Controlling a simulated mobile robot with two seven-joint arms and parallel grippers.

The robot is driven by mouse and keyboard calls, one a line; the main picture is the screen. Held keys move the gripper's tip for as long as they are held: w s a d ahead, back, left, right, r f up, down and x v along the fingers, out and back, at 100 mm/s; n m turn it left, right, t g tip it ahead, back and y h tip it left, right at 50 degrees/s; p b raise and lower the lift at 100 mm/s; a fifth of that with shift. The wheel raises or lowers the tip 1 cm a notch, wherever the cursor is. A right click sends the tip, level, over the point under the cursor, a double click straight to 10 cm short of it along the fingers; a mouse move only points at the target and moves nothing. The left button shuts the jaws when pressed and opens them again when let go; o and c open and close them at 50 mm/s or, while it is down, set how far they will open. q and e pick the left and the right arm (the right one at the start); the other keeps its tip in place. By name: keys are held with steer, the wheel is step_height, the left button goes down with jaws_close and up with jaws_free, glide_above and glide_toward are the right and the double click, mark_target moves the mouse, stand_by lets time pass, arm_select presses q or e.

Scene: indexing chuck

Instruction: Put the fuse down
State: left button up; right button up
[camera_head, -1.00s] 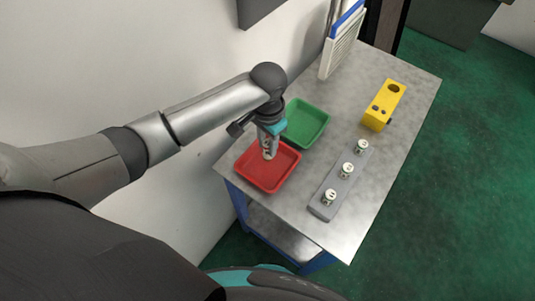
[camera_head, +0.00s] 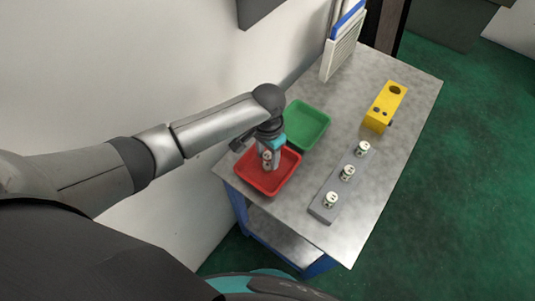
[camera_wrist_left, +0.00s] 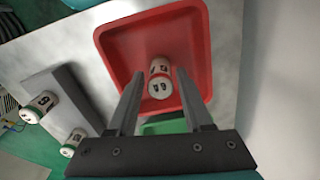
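A white, cylindrical fuse (camera_wrist_left: 160,80) with dark markings is between the fingers of my left gripper (camera_wrist_left: 160,72), over the red tray (camera_wrist_left: 197,40). A narrow gap shows between the fuse and each finger, so the gripper looks open around it. In the head view the gripper (camera_head: 269,163) points down into the red tray (camera_head: 262,187), with the fuse (camera_head: 267,157) at its fingers. The fuse is roughly in line with the fingers. Whether its lower end touches the tray floor is hidden. My right gripper is not in view.
A green tray (camera_head: 318,118) stands directly behind the red one. A grey holder (camera_head: 323,211) with three similar fuses is to the right. A yellow block (camera_head: 388,100) with holes is at the back right. A wall runs along the left side.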

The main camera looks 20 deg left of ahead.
mark_target(268, 155)
arm_select(q)
steer(key=shift+o, duration=0.8)
step_height(268, 155, up, 12)
steer(key=p, duration=0.2)
steer(key=shift+r+p, duration=0.2)
steer(key=shift+p, duration=0.15)
